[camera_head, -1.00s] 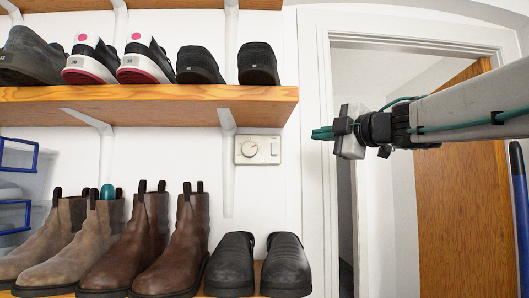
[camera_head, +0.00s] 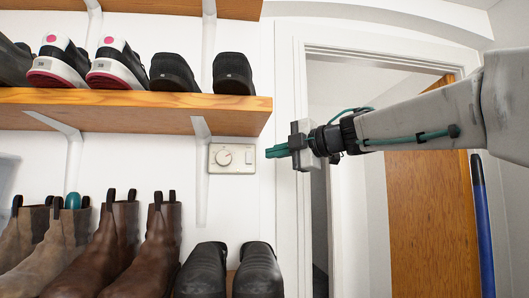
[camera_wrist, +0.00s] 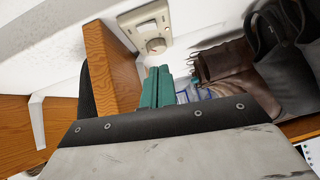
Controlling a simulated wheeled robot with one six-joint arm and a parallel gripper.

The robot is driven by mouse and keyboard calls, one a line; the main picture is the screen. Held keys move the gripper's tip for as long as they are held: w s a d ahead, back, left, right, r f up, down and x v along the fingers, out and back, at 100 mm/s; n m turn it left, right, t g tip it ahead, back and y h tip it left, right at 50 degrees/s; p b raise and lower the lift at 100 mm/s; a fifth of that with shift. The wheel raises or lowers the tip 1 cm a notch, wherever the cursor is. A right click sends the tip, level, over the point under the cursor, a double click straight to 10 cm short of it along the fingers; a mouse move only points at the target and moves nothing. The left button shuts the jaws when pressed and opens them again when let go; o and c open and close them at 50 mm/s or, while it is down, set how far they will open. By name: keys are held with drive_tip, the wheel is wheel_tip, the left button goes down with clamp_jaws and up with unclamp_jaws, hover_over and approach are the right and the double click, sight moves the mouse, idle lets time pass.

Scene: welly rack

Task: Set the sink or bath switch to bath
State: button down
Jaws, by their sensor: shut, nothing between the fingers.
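A cream wall plate (camera_head: 214,168) is fixed to the white wall below the upper shelf. It carries a round dial (camera_head: 224,157) and, right of it, a small white rocker switch (camera_head: 249,157). Any lettering is too small to read, and I cannot tell how the rocker is set. In the wrist view, the plate (camera_wrist: 127,19) is tilted beyond my fingertips, with the rocker (camera_wrist: 146,27) and dial (camera_wrist: 155,46) visible. My gripper (camera_head: 269,151) has green fingers, shut and empty. They point left, just right of the plate in the picture; contact is not visible.
The upper wooden shelf (camera_head: 150,122) holds several shoes and overhangs close above the plate. Brown boots (camera_head: 165,240) and black clogs (camera_head: 255,272) stand below. The door frame (camera_head: 293,230) is at the right, beside an orange wooden door (camera_head: 430,220).

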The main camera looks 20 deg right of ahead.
sight(246, 163)
drive_tip(key=shift+w+a+f, duration=0.15)
drive_tip(key=shift+w+a, duration=0.2)
drive_tip(key=shift+w, duration=1.05)
drive_tip(key=shift+w+a+f, duration=0.2)
drive_tip(key=shift+w+a, duration=0.2)
drive_tip(key=shift+w, duration=1)
drive_tip(key=shift+w+a+f, duration=0.15)
drive_tip(key=shift+w+a, duration=0.2)
drive_tip(key=shift+w, duration=1.05)
drive_tip(key=shift+w+f, duration=0.1)
drive_tip(key=shift+w, duration=0.15)
drive_tip(key=shift+s, duration=0.1)
